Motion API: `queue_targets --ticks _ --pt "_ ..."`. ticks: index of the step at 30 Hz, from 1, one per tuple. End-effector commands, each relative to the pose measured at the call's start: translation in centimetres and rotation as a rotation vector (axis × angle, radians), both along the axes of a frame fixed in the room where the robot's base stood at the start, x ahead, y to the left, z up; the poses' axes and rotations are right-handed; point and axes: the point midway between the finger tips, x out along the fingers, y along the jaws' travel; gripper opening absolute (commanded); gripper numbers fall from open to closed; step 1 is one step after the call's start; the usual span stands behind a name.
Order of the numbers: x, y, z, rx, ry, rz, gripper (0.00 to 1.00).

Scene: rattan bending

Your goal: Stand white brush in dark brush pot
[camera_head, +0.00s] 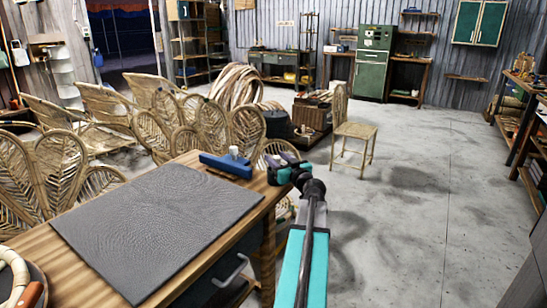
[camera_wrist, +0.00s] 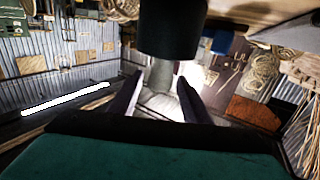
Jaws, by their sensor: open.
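My gripper (camera_head: 287,160) is at the far right corner of the wooden table, just right of a blue block-like object. Its two dark jaws are apart in the wrist view (camera_wrist: 161,79). There, a black cylinder with a narrower grey end shows above and between the jaws; I cannot tell whether it is a held thing or part of my arm. A small white upright thing (camera_head: 234,152) shows at the blue object; I cannot tell whether it is the white brush. I cannot make out the dark brush pot for certain in either view.
The table (camera_head: 190,162) carries a large dark grey mat (camera_head: 155,225) and the blue object (camera_head: 226,166). A dark round container with pale coils (camera_head: 18,280) is at the near left. Rattan chairs stand behind the table; open floor lies right.

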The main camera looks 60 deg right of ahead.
Motion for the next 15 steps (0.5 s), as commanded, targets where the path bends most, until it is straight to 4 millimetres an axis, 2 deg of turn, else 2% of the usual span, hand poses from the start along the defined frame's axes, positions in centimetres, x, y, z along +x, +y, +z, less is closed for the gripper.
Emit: queue_targets --ticks 15 --pt "-5.4 3.3 0.0 0.000 0.000 -0.001 0.43"
